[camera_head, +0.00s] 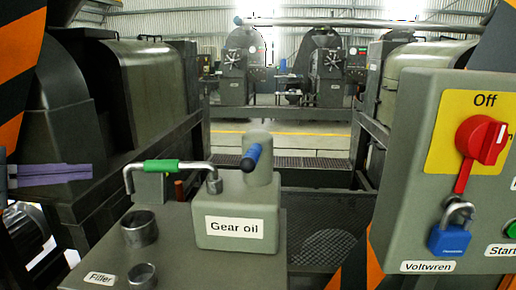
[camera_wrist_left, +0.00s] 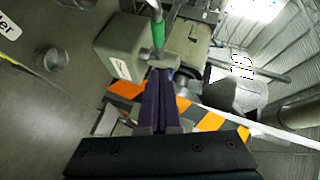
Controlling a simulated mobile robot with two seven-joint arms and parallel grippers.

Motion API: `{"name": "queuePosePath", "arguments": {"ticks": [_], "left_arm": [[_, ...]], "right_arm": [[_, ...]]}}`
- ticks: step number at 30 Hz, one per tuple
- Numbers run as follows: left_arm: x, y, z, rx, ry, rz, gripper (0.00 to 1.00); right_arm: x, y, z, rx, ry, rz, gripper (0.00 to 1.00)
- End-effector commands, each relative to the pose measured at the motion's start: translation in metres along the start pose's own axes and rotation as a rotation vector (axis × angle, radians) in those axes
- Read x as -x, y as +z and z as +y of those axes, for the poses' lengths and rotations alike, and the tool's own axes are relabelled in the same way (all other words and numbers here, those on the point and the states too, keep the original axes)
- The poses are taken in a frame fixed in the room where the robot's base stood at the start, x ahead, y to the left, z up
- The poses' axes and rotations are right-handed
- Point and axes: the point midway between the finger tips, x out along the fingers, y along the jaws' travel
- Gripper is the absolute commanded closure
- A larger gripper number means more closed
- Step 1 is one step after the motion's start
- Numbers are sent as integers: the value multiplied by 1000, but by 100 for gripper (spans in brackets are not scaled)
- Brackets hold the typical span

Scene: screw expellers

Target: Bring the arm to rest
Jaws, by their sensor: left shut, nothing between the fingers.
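My left gripper (camera_head: 84,173) comes in low at the left edge of the head view. Its purple fingers are together and hold nothing. They point right, towards the metal bench, and appear apart from everything around them. In the left wrist view my left gripper (camera_wrist_left: 160,78) shows its shut fingers from behind, with the green-handled crank beyond their tips. My right gripper is not in view.
A grey gear oil box (camera_head: 236,205) with a green-sleeved crank (camera_head: 161,166) stands on the bench, beside open filler pipes (camera_head: 139,228). At right a control box (camera_head: 452,170) carries a red switch (camera_head: 481,140) and blue padlock (camera_head: 450,238). Railings and machines stand behind.

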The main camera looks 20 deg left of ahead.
Motion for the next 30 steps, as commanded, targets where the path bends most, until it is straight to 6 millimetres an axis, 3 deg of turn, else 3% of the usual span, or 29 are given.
{"name": "queuePosePath", "arguments": {"ticks": [4,7,14,21,24,30], "left_arm": [[-3,-2,4,21,-9,-15,100],[-13,-9,18,98,-37,-74,100],[-28,-45,86,495,-70,-393,100],[6,-122,165,951,116,-737,100],[27,-161,186,1095,231,-835,100],[75,-239,207,1316,486,-968,100]], "right_arm": [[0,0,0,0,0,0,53],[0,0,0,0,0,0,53],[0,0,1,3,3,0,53],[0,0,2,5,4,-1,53],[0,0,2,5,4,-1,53],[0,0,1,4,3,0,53]]}}
